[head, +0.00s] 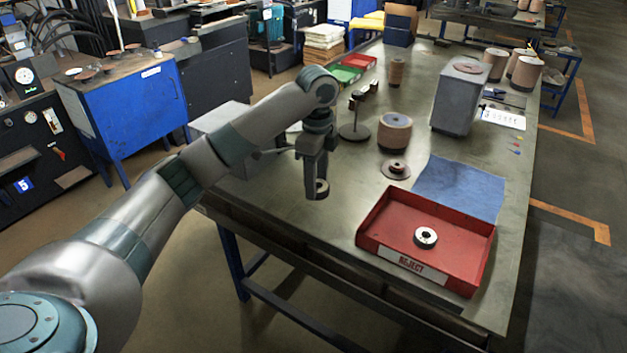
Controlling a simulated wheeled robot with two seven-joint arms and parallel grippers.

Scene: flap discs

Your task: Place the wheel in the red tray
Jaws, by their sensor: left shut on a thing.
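My left gripper (317,186) hangs fingers-down over the near left part of the table, shut on a small brown flap wheel (321,187). The fingers hide part of the wheel. The red tray (375,243), labelled REJECT on its front, sits to the right of the gripper at the table's near edge. A small wheel with a pale ring and dark centre (426,237) lies in the tray. My left gripper is apart from the tray. My right gripper is not in view.
A blue sheet (459,188) lies behind the tray. A disc stack (396,169), a large brown roll (394,132) and a stand (354,130) are behind and right of the gripper. A grey box machine (461,98) stands farther back. Table between gripper and tray is clear.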

